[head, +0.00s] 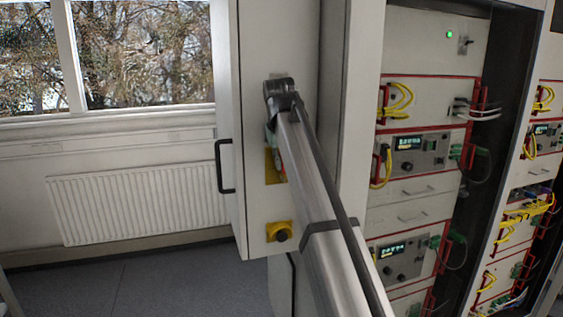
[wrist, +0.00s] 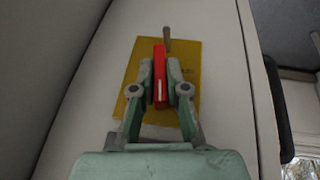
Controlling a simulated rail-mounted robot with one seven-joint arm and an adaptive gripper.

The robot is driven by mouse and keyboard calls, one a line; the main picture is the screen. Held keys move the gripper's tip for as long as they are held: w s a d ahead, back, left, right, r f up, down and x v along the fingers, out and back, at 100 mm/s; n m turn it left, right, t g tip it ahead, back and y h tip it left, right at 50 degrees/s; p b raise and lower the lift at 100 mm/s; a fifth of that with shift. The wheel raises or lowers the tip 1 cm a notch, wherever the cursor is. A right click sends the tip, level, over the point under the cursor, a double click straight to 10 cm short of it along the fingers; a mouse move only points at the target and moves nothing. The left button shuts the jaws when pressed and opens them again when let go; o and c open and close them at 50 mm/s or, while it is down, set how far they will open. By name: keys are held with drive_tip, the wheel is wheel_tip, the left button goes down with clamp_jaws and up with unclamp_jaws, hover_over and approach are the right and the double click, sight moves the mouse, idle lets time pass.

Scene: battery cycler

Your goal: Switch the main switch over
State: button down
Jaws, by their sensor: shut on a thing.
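The main switch has a red handle (wrist: 159,54) on a yellow plate (wrist: 190,55), fixed to a pale cabinet side. In the wrist view the handle stands nearly upright, with a white mark on its lower part. My gripper (wrist: 160,82) is shut on the red handle, one green-grey finger on each side. In the head view the yellow plate (head: 269,167) shows beside my arm. My arm hides part of the plate and most of the gripper there.
Below the switch, a second yellow plate (head: 279,230) carries a black knob. A black door handle (head: 222,166) sticks out at the cabinet's left edge. Racks with yellow and green cables (head: 420,150) stand open to the right. A radiator (head: 135,203) and window are at the left.

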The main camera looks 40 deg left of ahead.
drive_tip(key=shift+w+g+y, duration=0.1)
drive_tip(key=shift+g+y, duration=0.5)
drive_tip(key=shift+g, duration=0.1)
drive_tip(key=c, duration=1.2)
unclamp_jaws()
drive_tip(key=shift+d, duration=0.1)
drive_tip(key=v, duration=1.2)
drive_tip(key=shift+w, duration=0.15)
